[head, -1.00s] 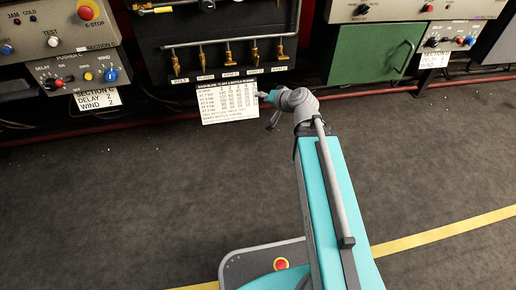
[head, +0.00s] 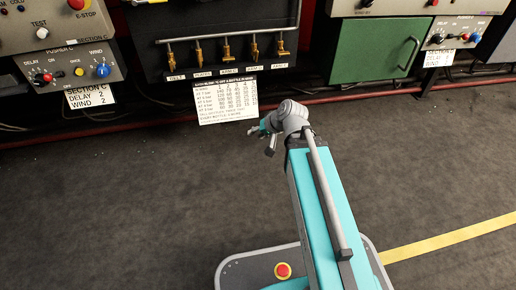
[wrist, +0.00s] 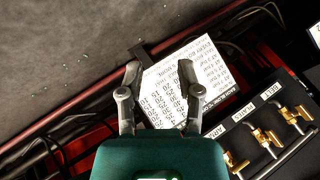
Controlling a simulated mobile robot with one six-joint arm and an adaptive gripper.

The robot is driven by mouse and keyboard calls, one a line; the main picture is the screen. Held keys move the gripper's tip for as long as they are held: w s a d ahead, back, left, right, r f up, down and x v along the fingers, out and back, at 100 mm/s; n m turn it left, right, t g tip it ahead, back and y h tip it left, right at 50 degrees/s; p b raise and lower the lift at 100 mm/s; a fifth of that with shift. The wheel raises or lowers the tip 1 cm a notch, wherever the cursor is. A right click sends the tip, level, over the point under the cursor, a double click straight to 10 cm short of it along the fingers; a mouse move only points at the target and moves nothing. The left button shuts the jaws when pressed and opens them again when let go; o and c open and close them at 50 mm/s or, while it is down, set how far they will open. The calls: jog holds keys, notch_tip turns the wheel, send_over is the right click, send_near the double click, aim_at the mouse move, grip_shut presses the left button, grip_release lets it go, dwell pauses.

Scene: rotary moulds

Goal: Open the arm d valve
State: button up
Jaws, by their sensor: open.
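A row of brass valves hangs from a pipe on the black panel in the head view. The rightmost valve (head: 281,46) has a small label that seems to read ARM D; the print is hard to read. My gripper (head: 265,132) is below and in front of the panel, apart from the valves, with nothing in it. In the wrist view its two fingers (wrist: 160,68) are spread, with the white card beyond them. The rightmost valve is out of the wrist view.
The white printed card (head: 228,101) hangs under the valves. A red pipe (head: 318,99) runs low along the machine. A control box (head: 75,72) stands left and a green door (head: 375,50) right.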

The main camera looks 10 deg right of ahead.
jog(key=shift+g+h, duration=0.3)
jog(key=shift+g, duration=0.5)
jog(key=shift+s+f+b, duration=0.4)
jog(key=shift+s+f, duration=0.15)
jog(key=shift+f, duration=0.35)
jog(key=shift+s+f+b, duration=0.4)
jog(key=shift+s+f, duration=0.1)
jog(key=shift+f, duration=0.4)
jog(key=shift+r, duration=0.1)
jog(key=n+h+p, duration=0.2)
jog(key=h+p, duration=0.2)
jog(key=p, duration=3.2)
send_near(257, 54)
jog(key=v, duration=0.3)
jog(key=shift+s+d+t, duration=0.15)
jog(key=shift+d+t, duration=0.15)
jog(key=shift+t, duration=0.1)
jog(key=shift+b, duration=0.4)
jog(key=b+x, duration=0.6)
jog(key=x, duration=0.1)
jog(key=b+x, duration=0.6)
jog(key=x, duration=0.1)
jog(key=shift+s+a, duration=0.1)
jog(key=shift+a, duration=0.1)
jog(key=shift+r, duration=0.1)
grip_shut()
